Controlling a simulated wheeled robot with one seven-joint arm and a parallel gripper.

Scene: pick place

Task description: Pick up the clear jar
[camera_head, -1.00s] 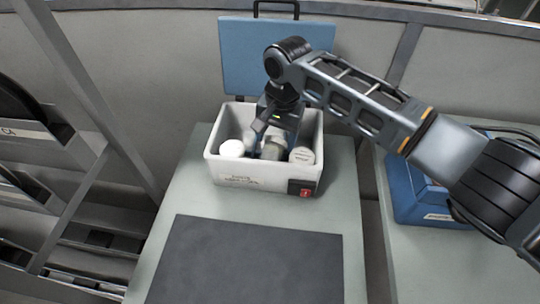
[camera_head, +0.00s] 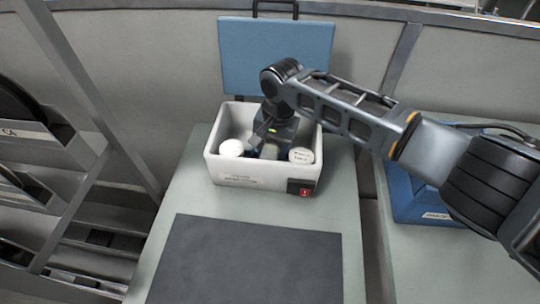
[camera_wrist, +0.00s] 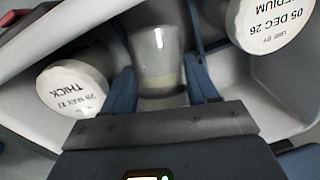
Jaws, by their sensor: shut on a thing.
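The clear jar (camera_wrist: 158,50) is see-through, with a pale layer near its near end, and sits between the two blue fingers of my gripper (camera_wrist: 165,88) in the wrist view. My gripper is shut on it. In the head view my gripper (camera_head: 268,150) is down inside the white bin (camera_head: 250,178), and the jar is hidden or too small to tell there. One white-lidded jar (camera_head: 231,148) stands left of my gripper, its lid reading "THICK" in the wrist view (camera_wrist: 72,90). Another white-lidded jar (camera_head: 301,155) stands right, its lid reading "MEDIUM" (camera_wrist: 265,25).
The bin walls close in around my gripper. An upright blue lid panel (camera_head: 275,55) with a black handle stands behind the bin. A dark mat (camera_head: 245,260) lies clear on the table in front. A blue case (camera_head: 410,195) sits to the right under my arm.

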